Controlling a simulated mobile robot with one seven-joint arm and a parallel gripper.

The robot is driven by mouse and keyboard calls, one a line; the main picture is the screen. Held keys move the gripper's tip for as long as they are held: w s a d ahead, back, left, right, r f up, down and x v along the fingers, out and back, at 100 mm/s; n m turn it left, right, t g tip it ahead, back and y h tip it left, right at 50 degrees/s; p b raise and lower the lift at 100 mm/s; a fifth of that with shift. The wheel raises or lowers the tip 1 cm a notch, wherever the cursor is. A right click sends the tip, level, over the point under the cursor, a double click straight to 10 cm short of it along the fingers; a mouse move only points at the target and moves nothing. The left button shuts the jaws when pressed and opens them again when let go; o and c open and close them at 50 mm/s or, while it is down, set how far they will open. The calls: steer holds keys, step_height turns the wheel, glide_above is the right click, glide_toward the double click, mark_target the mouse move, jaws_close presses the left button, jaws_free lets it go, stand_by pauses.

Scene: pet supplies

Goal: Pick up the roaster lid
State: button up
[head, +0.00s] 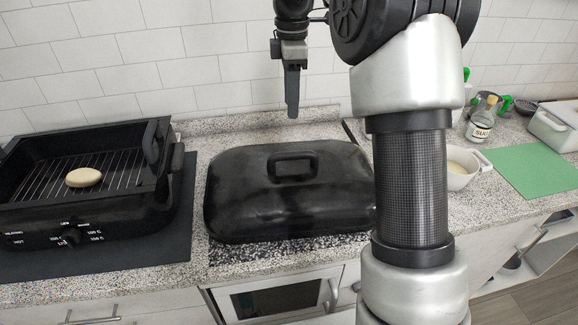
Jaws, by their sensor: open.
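The roaster lid (250,204) is a large black domed cover with a raised loop handle (292,166) on its top. It lies on the speckled counter in the middle of the head view, and its right end is partly hidden behind my arm. My gripper (292,112) hangs above and behind the lid's handle, apart from it and pointing down. It is open and empty, though it shows nearly side-on, so the gap between the fingers is hard to see.
The open black roaster (75,225) stands left on a dark mat (185,190), with a pale round item (84,177) on its rack. To the right are a white bowl (458,178), a labelled bottle (481,122), a green mat (535,170) and a white container (553,128). A tiled wall closes the back.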

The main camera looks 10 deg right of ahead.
mark_target(293, 152)
step_height(293, 152, down, 12)
steer(key=shift+s+r+b, duration=0.1)
steer(key=shift+r+b, duration=0.15)
steer(key=shift+b, duration=0.05)
steer(key=shift+s+d+f, duration=0.1)
steer(key=shift+f, duration=1.25)
steer(key=shift+s+d+f, duration=0.1)
steer(key=shift+f, duration=1.2)
jaws_close()
steer(key=shift+r, duration=0.1)
steer(key=shift+w+r, duration=0.1)
steer(key=shift+w, duration=0.05)
